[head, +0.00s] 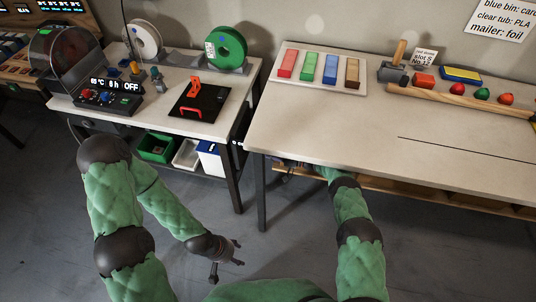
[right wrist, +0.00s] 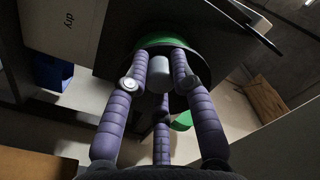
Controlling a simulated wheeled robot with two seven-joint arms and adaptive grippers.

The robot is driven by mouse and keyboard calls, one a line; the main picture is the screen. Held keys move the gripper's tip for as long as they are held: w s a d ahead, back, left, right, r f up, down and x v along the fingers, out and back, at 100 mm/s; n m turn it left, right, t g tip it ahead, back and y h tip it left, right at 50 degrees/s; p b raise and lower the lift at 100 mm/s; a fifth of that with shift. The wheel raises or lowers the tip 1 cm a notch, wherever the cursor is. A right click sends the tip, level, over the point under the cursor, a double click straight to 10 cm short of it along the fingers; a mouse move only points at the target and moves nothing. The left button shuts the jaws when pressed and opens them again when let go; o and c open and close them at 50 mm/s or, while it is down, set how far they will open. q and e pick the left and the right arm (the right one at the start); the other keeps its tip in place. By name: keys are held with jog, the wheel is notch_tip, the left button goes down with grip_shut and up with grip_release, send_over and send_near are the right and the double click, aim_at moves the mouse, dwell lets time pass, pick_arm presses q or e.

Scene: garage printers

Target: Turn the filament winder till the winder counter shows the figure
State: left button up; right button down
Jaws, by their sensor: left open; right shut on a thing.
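In the right wrist view, my right gripper (right wrist: 160,75) has its purple fingers closed around a pale grey cylindrical knob (right wrist: 157,72). A green rounded part (right wrist: 160,41) shows behind the knob, against a dark body; I take this for the filament winder, seen only in part. In the head view my right arm reaches under the front edge of the right-hand bench, and the bench hides most of the hand. My left gripper (head: 228,262) is open and empty, low over the floor. I cannot make out a winder counter in either view.
A left table (head: 190,75) carries a dryer with display (head: 112,92), a white spool (head: 145,40), a green spool (head: 230,45) and a black plate (head: 200,103). The right bench (head: 330,140) has a mostly clear front. Bins (head: 157,146) stand below the left table.

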jog(key=shift+s+a+f, duration=0.1)
jog(key=shift+f, duration=0.05)
jog(key=c, duration=1.1)
grip_release()
jog(key=shift+o, duration=0.2)
jog(key=shift+d, duration=0.35)
jog(key=v, duration=1.1)
jog(key=shift+d, duration=0.2)
jog(key=shift+s, duration=0.15)
